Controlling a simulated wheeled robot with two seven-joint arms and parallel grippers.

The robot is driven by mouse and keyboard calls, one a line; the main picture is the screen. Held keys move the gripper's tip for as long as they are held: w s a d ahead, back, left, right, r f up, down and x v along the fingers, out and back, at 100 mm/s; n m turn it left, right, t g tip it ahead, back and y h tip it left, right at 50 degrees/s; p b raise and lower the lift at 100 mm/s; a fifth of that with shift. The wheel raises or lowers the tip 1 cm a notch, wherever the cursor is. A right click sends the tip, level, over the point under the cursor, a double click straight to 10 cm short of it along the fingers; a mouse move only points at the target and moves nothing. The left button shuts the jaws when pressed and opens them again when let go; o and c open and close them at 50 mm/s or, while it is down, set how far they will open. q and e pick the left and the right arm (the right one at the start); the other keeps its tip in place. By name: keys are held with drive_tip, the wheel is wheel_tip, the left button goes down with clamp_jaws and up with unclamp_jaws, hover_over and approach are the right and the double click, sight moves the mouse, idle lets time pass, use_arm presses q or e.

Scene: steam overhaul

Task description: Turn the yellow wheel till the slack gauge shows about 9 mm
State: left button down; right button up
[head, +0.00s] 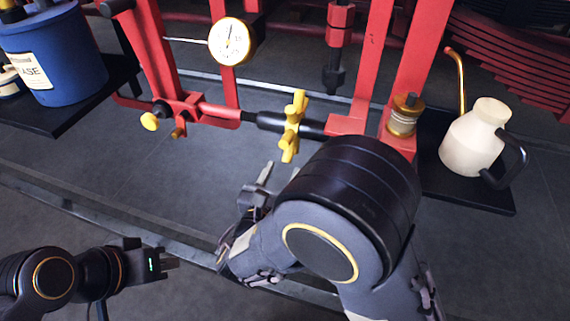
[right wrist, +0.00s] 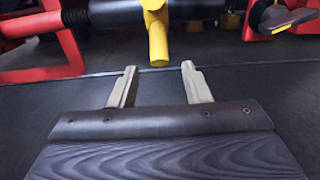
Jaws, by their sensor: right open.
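The yellow wheel (head: 293,126), a knobbed handwheel, sits on a dark horizontal rod between red frame parts. In the right wrist view one yellow arm of the wheel (right wrist: 158,40) points down, ahead of the fingertips and between their lines. My right gripper (head: 279,174) is open and empty just below the wheel, apart from it; its two fingers show in the right wrist view (right wrist: 159,70). The slack gauge (head: 232,41) is a round white dial with a brass rim; its reading is too small to tell. My left gripper (head: 172,263) is low at the left, away from the wheel.
A blue grease tub (head: 55,60) stands on a dark shelf at the left. A cream oil can (head: 474,138) stands on a dark tray at the right. A brass-capped cup (head: 403,115) sits on the red frame. A small yellow knob (head: 150,121) is left of the rod.

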sight(282, 149)
drive_tip(key=shift+s+a, duration=0.1)
drive_tip(key=shift+s, duration=0.15)
drive_tip(key=r+p, duration=0.2)
drive_tip(key=p, duration=0.3)
drive_tip(key=s+r+p, duration=0.1)
drive_tip(key=r+p, duration=0.1)
drive_tip(key=p, duration=0.4)
drive_tip(key=s+r+p, duration=0.1)
drive_tip(key=r+p, duration=0.2)
drive_tip(key=p, duration=0.3)
drive_tip(key=shift+a+r, duration=0.1)
drive_tip(key=shift+a, duration=0.2)
drive_tip(key=shift+w+d, duration=0.15)
drive_tip(key=shift+w, duration=0.2)
drive_tip(key=shift+x, duration=2.6)
clamp_jaws()
